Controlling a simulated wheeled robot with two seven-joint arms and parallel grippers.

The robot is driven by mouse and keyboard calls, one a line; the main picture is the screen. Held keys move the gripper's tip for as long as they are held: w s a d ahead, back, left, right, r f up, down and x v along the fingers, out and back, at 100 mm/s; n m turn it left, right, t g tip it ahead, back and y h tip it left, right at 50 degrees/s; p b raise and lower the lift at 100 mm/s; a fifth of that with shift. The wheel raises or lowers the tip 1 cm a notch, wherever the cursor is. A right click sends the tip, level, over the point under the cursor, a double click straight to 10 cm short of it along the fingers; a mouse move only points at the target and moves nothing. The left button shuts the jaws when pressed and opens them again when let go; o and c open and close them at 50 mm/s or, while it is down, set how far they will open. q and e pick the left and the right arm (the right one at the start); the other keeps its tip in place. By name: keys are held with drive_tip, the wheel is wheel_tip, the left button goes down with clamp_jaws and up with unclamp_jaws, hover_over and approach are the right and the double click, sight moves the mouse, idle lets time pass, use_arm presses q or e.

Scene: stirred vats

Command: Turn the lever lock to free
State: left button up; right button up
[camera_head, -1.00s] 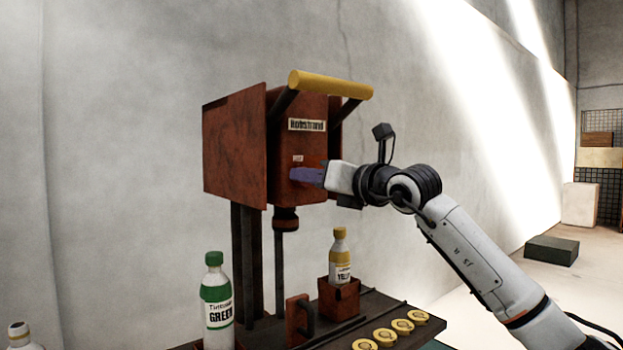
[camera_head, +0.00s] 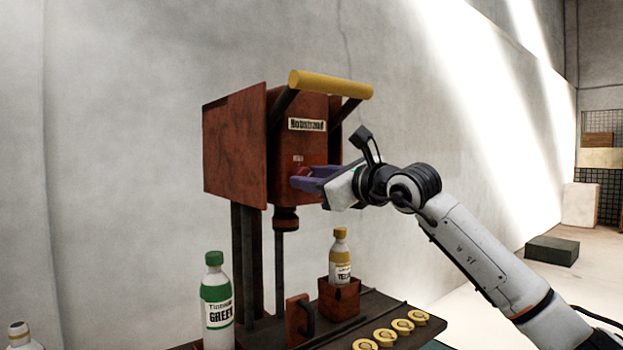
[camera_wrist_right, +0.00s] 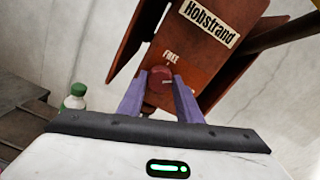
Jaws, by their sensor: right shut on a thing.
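The lever lock (camera_wrist_right: 160,84) is a round red knob on the front of the rust-red machine head (camera_head: 298,148), below a label reading "FREE" in the right wrist view. My right gripper (camera_wrist_right: 160,92) has its purple fingers on either side of the knob and is shut on it. In the head view the right gripper (camera_head: 305,178) reaches the machine's front face from the right, its wrist tilted. The fingers partly hide the knob there. A thick yellow lever bar (camera_head: 330,84) sits on dark arms above the head. My left gripper is not in view.
A green-capped bottle (camera_head: 217,308) stands left of the machine's column. A yellow-capped bottle (camera_head: 340,260) stands in a red holder (camera_head: 341,300) below the head. Several yellow caps (camera_head: 402,327) lie on the dark base. The air right of the head is open around my arm.

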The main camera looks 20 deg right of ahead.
drive_tip(key=shift+n+p, duration=0.4)
drive_tip(key=shift+n, duration=4.9)
drive_tip(key=o, duration=1)
drive_tip(key=shift+o, duration=0.2)
